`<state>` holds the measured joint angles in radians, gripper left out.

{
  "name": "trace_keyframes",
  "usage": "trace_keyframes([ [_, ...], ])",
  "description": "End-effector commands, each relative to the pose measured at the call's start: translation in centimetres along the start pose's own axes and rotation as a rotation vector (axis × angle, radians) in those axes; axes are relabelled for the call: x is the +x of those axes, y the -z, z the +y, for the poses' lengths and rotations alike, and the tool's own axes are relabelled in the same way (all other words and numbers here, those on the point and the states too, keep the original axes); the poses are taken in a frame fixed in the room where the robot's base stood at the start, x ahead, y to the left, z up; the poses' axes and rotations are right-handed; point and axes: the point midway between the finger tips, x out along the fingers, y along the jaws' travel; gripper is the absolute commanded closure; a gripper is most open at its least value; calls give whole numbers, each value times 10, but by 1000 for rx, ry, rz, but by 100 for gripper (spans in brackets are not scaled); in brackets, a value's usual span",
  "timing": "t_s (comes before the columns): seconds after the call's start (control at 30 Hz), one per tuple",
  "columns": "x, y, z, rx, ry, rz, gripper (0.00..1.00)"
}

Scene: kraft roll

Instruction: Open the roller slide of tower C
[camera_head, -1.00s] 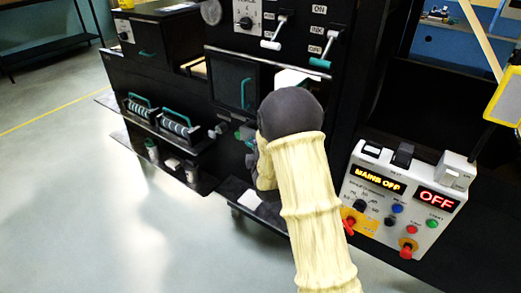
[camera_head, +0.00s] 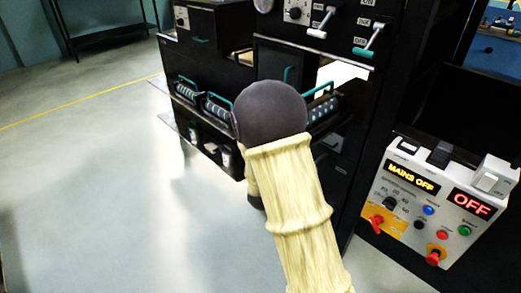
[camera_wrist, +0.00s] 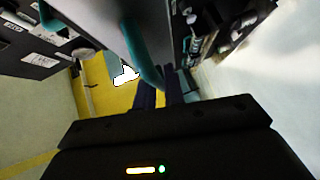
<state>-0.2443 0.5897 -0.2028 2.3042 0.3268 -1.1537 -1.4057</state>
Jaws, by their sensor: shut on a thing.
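In the head view, roller slides with teal handles show along the dark machine: one at far left (camera_head: 187,90), one beside it (camera_head: 217,106) and one right of my wrist (camera_head: 321,106). No tower letter is readable, so I cannot tell which slide is tower C's. My gripper is hidden behind my arm in the head view. In the wrist view my gripper (camera_wrist: 160,88) has its dark fingers close together at the lower end of a teal handle (camera_wrist: 143,55). It appears shut on this handle. The finger contact is partly hidden.
A control box (camera_head: 435,195) reading MAINS OFF and OFF stands at the right. A white sheet (camera_head: 342,72) lies above the right slide. Pale floor (camera_head: 90,190) is open at the left.

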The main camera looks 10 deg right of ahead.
Motion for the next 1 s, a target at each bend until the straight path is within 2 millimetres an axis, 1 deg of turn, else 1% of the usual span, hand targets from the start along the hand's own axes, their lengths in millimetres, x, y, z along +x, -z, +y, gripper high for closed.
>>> trace_keyframes([
  [0.03,-1,-2,-3,-1,7,-6,100],
  [0.33,-1,-4,-3,-1,7,-8,100],
  [0.37,-1,-4,-3,-1,7,-9,87],
  [0.4,-1,-4,-3,-1,7,-9,79],
  [0.47,0,-4,-2,-1,6,-8,68],
  [0.8,-2,-2,-1,0,1,-4,68],
  [0.93,-11,-1,0,0,0,-3,68],
  [1.0,-20,-1,-1,0,2,-2,68],
])
